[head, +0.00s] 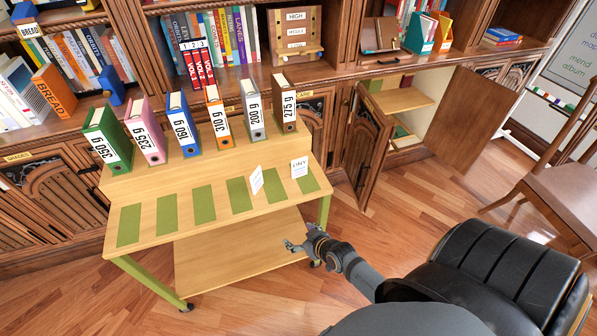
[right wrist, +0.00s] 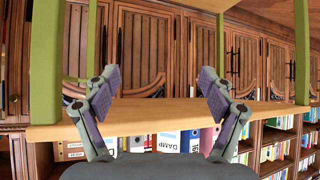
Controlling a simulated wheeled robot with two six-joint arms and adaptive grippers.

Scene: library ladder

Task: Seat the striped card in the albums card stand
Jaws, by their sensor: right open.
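I cannot make out stripes on any card, and I cannot tell which stand is the albums card stand. A white card (head: 256,180) stands tilted on the cart's lower step, its face too small to read. A second white card, lettered TINY (head: 299,168), stands to its right on a green strip. My right gripper (head: 297,246) is in front of the cart, near its lower shelf and below the cards. In the right wrist view this gripper (right wrist: 158,92) has its fingers wide apart with nothing between them. My left gripper is not in view.
The stepped wooden cart (head: 155,236) carries several weight-labelled binders (head: 182,130) and green strips (head: 203,204). Its lower shelf (head: 235,252) is bare. Behind are bookshelves and an open cabinet door (head: 371,140). A chair (head: 545,185) stands right. The floor (head: 425,205) between is clear.

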